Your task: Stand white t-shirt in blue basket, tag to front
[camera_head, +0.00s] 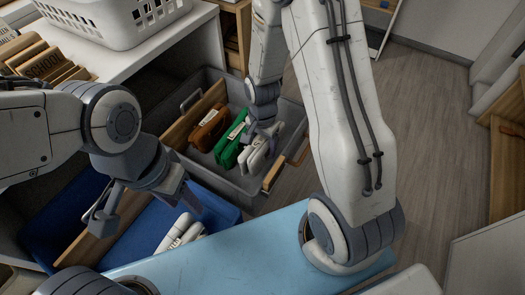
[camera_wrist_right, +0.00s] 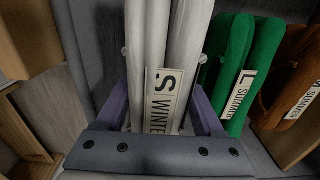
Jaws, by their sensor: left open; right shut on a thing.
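A folded white t-shirt (camera_head: 256,158) stands in the grey basket, at the right end of a row. My right gripper (camera_head: 266,135) is shut on it from above. In the right wrist view this white t-shirt (camera_wrist_right: 146,40) is between the purple fingers, with a tag reading "S WINTER" (camera_wrist_right: 161,100) facing the camera. The blue basket (camera_head: 60,222) is at lower left in the head view. Another folded white item (camera_head: 180,232) is in it, partly hidden. My left gripper (camera_head: 142,203) is open and empty above the blue basket.
Beside the held shirt stand a green folded shirt (camera_head: 230,145) and a brown one (camera_head: 208,127) in the grey basket (camera_head: 232,185). A white laundry basket (camera_head: 115,18) and wooden dividers (camera_head: 45,65) are on the white top. Open floor (camera_head: 425,110) lies right.

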